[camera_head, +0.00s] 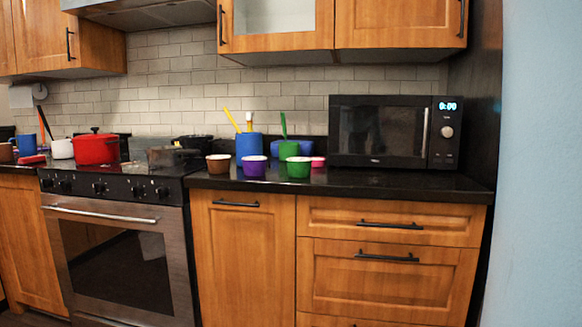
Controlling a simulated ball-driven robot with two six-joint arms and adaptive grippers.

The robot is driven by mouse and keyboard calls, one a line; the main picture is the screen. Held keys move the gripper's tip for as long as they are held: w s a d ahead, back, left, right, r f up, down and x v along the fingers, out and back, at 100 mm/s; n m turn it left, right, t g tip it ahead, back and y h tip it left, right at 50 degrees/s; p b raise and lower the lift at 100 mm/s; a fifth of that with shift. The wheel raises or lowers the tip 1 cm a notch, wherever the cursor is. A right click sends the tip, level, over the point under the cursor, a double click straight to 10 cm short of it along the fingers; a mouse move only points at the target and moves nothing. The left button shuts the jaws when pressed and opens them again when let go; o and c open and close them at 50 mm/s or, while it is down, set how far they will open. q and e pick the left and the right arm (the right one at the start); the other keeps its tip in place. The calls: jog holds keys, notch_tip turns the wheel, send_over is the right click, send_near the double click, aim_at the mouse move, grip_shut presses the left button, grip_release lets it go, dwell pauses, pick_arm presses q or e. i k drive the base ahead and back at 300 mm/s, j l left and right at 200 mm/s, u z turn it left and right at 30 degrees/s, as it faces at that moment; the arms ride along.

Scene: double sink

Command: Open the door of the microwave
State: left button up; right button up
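A black microwave (372,132) stands at the right end of the dark countertop, against the tiled wall. Its door is shut. A silver vertical handle (425,132) runs along the right edge of the door. To the right of the handle is the control panel (446,133) with a lit blue display and a round knob. Neither of my grippers shows in the head view.
Several coloured cups and bowls, including a purple bowl (254,166) and a green cup (298,167), stand left of the microwave. A stove with a red pot (96,148) is further left. The countertop (400,183) in front of the microwave is clear. A blue wall (540,160) bounds the right.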

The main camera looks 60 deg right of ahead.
aim_at(390, 130)
jog(key=z, duration=1.65)
